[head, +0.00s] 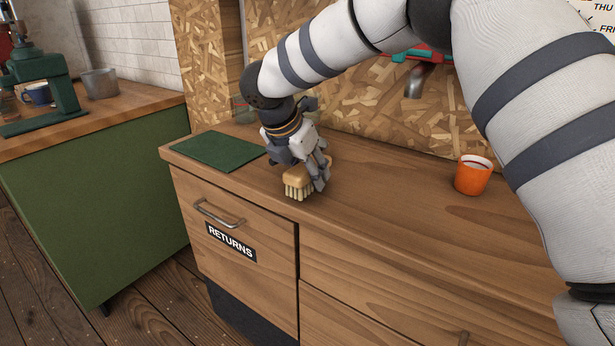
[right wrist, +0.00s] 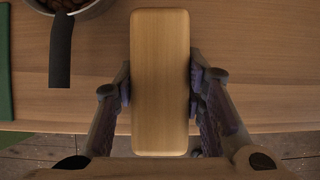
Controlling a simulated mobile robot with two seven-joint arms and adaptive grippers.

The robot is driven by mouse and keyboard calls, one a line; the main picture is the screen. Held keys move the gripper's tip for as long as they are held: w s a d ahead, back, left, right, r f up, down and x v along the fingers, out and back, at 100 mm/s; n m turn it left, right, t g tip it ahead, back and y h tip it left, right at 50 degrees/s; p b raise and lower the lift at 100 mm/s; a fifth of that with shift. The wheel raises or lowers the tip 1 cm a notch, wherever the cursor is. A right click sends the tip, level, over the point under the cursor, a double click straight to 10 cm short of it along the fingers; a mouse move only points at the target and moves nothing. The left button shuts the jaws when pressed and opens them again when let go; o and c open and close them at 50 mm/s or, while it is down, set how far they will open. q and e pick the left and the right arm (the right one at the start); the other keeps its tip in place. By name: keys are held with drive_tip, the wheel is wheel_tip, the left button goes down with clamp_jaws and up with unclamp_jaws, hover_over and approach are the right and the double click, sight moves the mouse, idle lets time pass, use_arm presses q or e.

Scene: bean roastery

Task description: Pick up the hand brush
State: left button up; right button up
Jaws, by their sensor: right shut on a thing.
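The hand brush (head: 297,182) has a light wooden block and pale bristles pointing down. In the head view it is at the front of the wooden counter, right of the green mat. My right gripper (head: 308,174) is shut on it from above. In the right wrist view the brush's wooden back (right wrist: 160,80) lies between the two fingers of my right gripper (right wrist: 160,92), one on each long side. I cannot tell whether the bristles touch the counter. My left gripper is not in view.
The green mat (head: 218,151) lies left on the counter (head: 400,220). An orange cup (head: 473,175) stands at right. A dark-handled pan (right wrist: 78,6) with brown contents shows in the right wrist view. A drawer labelled RETURNS (head: 230,240) is below. The counter between brush and cup is clear.

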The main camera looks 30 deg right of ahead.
drive_tip(key=s+a+r+p, duration=0.1)
drive_tip(key=s+a+r, duration=0.6)
drive_tip(key=s+r, duration=0.5)
drive_tip(key=shift+a+p, duration=0.2)
drive_tip(key=shift+p, duration=0.1)
drive_tip(key=o, duration=0.7)
drive_tip(key=shift+r, duration=0.1)
drive_tip(key=c, duration=0.4)
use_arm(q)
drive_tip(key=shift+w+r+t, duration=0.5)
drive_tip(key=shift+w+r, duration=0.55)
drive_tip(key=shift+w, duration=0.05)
